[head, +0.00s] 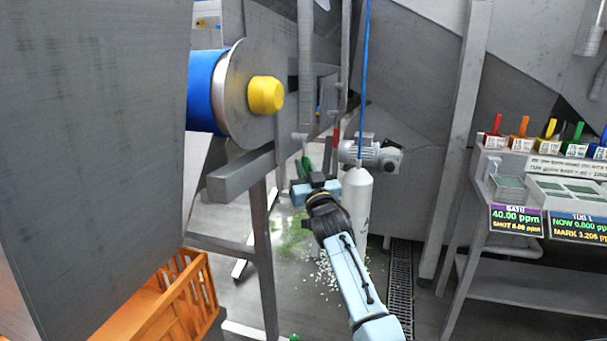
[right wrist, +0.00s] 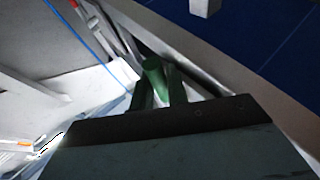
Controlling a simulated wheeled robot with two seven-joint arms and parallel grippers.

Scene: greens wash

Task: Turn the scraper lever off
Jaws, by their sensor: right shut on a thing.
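A green-handled lever (head: 307,163) stands beside the conveyor frame, near the middle of the head view. My right gripper (head: 303,177) reaches up to it from below. In the right wrist view the green handle (right wrist: 153,68) sits between the two fingers of my right gripper (right wrist: 160,92), which are shut on it. The fingers hide the handle's lower part. No label on the lever can be read. My left gripper is not in view.
A yellow-capped blue roller (head: 205,92) and grey frame (head: 240,172) stand left of my right arm. A white cylinder (head: 357,205) is close on its right, with a motor (head: 370,154) behind. An orange crate (head: 165,310) is lower left. A dosing bench (head: 520,265) stands right.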

